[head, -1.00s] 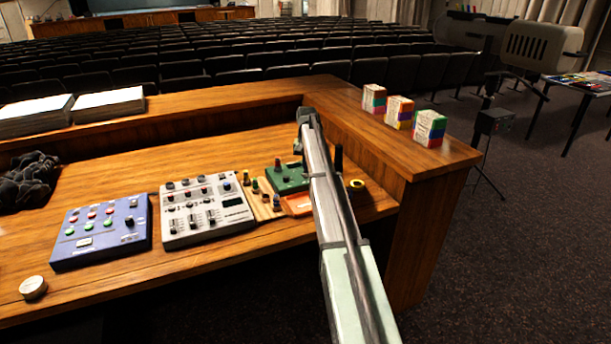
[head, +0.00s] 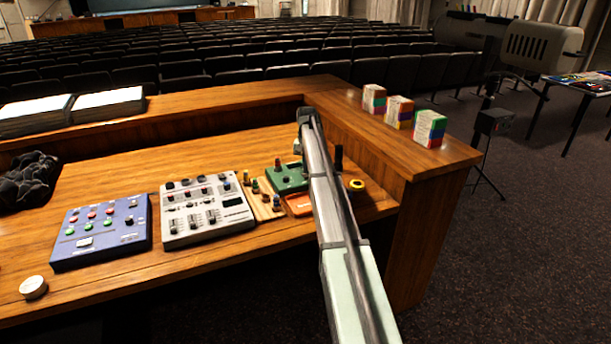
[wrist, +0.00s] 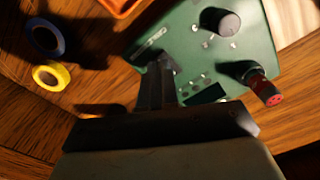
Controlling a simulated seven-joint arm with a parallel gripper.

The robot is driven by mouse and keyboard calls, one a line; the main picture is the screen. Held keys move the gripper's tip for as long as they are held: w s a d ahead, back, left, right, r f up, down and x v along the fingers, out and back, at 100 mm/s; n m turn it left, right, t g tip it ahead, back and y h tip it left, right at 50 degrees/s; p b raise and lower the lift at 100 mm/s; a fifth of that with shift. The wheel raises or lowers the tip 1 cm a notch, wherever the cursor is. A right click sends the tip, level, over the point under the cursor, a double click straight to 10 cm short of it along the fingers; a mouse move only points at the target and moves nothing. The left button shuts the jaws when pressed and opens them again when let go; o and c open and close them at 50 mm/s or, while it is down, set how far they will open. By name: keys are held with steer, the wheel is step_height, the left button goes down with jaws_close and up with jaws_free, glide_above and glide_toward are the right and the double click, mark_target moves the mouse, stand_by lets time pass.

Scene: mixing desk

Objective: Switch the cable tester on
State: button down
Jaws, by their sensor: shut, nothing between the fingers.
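The green box (head: 287,180), which I take to be the cable tester, sits on the desk right of the mixer, partly behind my arm. In the wrist view its green top (wrist: 190,50) shows a large dark knob (wrist: 222,24), a red-ended connector (wrist: 265,88) and small pale marks. My gripper (wrist: 156,68) is shut and empty, its fingertips over or at the box's edge near a narrow pale slot (wrist: 150,42). I cannot tell whether they touch it. The fingers hide part of the box. No lit indicator is clear, so its on or off state cannot be told.
A grey mixer (head: 205,210) and a blue control box (head: 100,232) stand to the left. An orange tray (head: 299,204) lies in front of the green box. Blue tape (wrist: 44,38) and yellow tape (wrist: 52,76) lie nearby. A raised wooden ledge (head: 345,118) borders the desk.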

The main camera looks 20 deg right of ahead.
mark_target(307, 176)
steer(key=shift+f, duration=0.95)
stand_by(0.7)
steer(key=shift+r, duration=3.5)
steer(key=shift+s, duration=0.1)
